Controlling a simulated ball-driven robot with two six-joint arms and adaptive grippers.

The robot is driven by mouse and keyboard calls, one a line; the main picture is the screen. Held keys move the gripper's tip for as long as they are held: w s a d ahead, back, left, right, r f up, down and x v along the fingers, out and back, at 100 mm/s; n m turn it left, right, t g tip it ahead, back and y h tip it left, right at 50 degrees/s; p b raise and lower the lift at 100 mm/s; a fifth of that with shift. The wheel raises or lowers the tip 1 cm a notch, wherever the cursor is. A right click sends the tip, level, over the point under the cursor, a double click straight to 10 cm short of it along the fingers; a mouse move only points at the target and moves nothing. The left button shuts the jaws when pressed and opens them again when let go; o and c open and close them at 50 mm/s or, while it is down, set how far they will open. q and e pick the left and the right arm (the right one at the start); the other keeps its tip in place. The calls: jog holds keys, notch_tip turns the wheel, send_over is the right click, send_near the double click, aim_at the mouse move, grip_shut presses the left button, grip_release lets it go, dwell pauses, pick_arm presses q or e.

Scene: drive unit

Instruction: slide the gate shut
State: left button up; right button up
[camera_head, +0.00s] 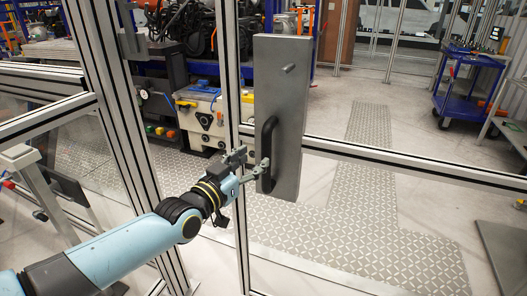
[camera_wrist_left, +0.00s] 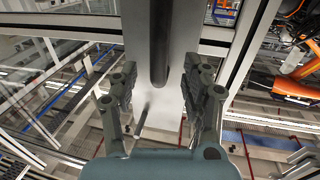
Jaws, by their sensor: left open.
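A tall grey plate (camera_head: 285,110) with a dark bar handle (camera_head: 268,150) stands upright at the aluminium post of the glazed gate frame (camera_head: 240,110). A short peg sticks out of the plate's upper part. My left gripper (camera_head: 250,164) is open beside the lower part of the handle. In the left wrist view the handle (camera_wrist_left: 159,45) runs down from the top edge, in line with the space between the two open fingers of my left gripper (camera_wrist_left: 160,90). Whether they touch the bar I cannot tell. My right gripper is out of view.
A horizontal rail (camera_head: 420,164) runs right from the post. Slanted posts (camera_head: 118,110) stand on the left. Behind the frame are a cream-coloured machine (camera_head: 203,118), a blue cart (camera_head: 463,88) and patterned floor mats (camera_head: 350,245).

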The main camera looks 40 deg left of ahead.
aim_at(263, 152)
pick_arm(q)
jog(key=w+b, duration=0.1)
jog(key=w, duration=0.5)
jog(key=shift+f, duration=0.1)
jog(key=shift+w+b, duration=0.3)
jog(key=shift+w, duration=0.1)
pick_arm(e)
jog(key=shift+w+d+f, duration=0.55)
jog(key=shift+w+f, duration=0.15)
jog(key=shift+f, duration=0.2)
pick_arm(q)
jog(key=shift+c, duration=0.4)
jog(key=shift+c, duration=1.2)
jog(key=c, duration=0.7)
grip_shut()
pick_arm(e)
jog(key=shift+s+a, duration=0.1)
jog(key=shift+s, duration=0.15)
pick_arm(q)
jog(key=shift+a+f, duration=0.1)
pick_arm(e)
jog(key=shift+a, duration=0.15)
